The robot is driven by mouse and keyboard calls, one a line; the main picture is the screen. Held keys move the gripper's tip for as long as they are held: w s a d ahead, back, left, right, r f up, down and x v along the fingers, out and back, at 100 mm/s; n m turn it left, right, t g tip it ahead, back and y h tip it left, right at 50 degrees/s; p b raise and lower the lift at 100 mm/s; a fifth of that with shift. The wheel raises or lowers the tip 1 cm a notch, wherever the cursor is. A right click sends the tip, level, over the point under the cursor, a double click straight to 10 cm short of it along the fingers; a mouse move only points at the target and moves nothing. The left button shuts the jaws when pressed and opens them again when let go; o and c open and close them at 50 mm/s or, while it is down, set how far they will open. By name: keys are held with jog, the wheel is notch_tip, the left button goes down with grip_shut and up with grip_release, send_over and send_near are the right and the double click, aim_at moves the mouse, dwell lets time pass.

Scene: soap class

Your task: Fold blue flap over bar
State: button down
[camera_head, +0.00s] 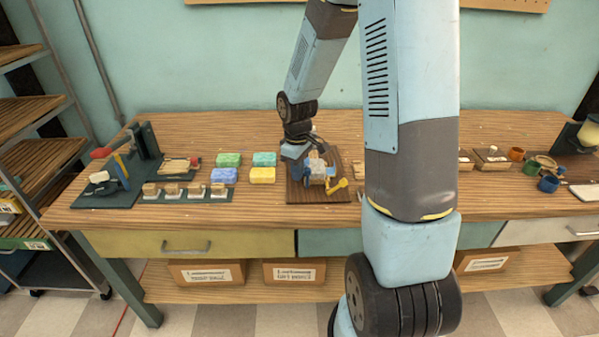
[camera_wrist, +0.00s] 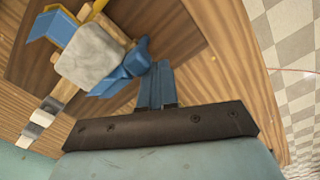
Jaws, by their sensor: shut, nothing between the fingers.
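A pale grey bar (camera_wrist: 90,55) rests on a small wooden piece above a dark brown board (camera_wrist: 185,30) in the wrist view. One blue flap (camera_wrist: 125,70) spreads from the bar's side nearest my gripper and slopes outward, not lying over its top. A second blue flap (camera_wrist: 55,25) stands out on the far side. My gripper (camera_wrist: 160,68) is shut and empty, its fingertips close beside the near flap; I cannot tell whether they touch it. In the head view the bar (camera_head: 317,169) is small and partly hidden by my gripper.
A yellow piece (camera_head: 338,186) lies at the board's right. Coloured soap blocks (camera_head: 262,175) and a row of small blocks (camera_head: 195,191) stand to the left. Small pots (camera_head: 548,183) stand far right. My arm hides part of the table.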

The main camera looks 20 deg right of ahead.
jog(key=shift+s+d, duration=0.1)
jog(key=shift+d, duration=0.25)
dwell(0.3)
jog(key=shift+s+d, duration=0.2)
jog(key=shift+d, duration=0.45)
notch_tip(320, 180, up, 7)
jog(key=shift+a, duration=0.4)
dwell(0.7)
jog(key=shift+w, duration=0.1)
jog(key=s+a+r+m+t, duration=0.1)
jog(key=s+r+m+t, duration=0.4)
jog(key=s+r, duration=1.5)
jog(key=s+m, duration=0.2)
jog(key=m, duration=0.1)
jog(key=shift+a+r+t, duration=0.3)
jog(key=shift+r, duration=0.1)
